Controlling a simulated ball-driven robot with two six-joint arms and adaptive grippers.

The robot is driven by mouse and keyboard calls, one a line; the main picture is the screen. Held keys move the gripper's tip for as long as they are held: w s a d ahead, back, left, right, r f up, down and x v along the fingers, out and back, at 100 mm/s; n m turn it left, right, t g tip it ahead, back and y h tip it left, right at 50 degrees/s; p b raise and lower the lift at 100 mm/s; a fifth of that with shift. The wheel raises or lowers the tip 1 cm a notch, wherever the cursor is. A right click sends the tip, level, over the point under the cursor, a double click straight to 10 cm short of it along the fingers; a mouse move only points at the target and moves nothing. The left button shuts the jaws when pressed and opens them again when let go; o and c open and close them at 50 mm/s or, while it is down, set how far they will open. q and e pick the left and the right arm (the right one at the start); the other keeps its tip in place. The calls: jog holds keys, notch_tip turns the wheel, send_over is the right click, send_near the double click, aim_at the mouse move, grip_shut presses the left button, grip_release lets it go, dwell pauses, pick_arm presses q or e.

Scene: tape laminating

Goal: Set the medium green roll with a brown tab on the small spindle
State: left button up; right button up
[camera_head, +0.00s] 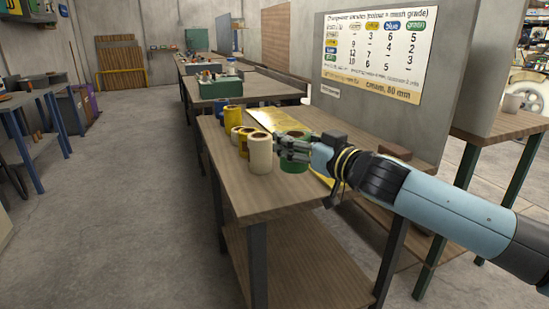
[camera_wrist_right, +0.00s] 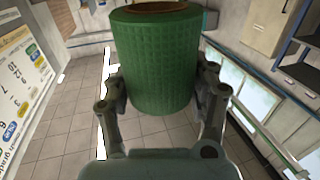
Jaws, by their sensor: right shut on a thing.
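The green roll (camera_wrist_right: 160,62) fills the top middle of the right wrist view, with a textured side and a brown core edge at its top. My right gripper (camera_wrist_right: 161,92) is shut on it, one finger on each side. In the head view the right gripper (camera_head: 291,147) is over the table's near part, and the green roll (camera_head: 293,166) shows partly below and behind its fingers. I cannot tell whether the roll touches the table. No brown tab and no small spindle can be made out. My left gripper is not in view.
A cream roll (camera_head: 260,154) stands just left of the gripper on the wooden table (camera_head: 262,200). Yellow rolls (camera_head: 233,118) stand behind it. A shiny yellow sheet (camera_head: 270,121) lies further back. A grey panel with a printed chart (camera_head: 378,54) rises at the right. The table's front is clear.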

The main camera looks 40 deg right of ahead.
pick_arm(q)
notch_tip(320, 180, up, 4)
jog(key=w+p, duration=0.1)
jog(key=p, duration=0.2)
pick_arm(e)
jog(key=shift+w+a+f, duration=0.1)
jog(key=shift+w+a, duration=0.25)
jog(key=shift+w, duration=0.3)
jog(key=shift+w+a+f, duration=0.1)
jog(key=shift+w+a, duration=0.25)
jog(key=shift+w, duration=0.25)
jog(key=shift+w+a+f, duration=0.25)
jog(key=shift+w+f, duration=0.2)
jog(key=shift+f, duration=0.1)
jog(key=shift+w+a+f, duration=0.2)
jog(key=shift+w+f, duration=0.2)
jog(key=shift+f, duration=0.1)
jog(key=shift+w+f, duration=0.15)
jog(key=shift+f, duration=0.05)
jog(key=shift+f+b, duration=2.05)
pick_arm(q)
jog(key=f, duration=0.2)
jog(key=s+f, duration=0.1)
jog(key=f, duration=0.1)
pick_arm(e)
jog(key=o, duration=1.3)
jog(key=shift+r, duration=0.1)
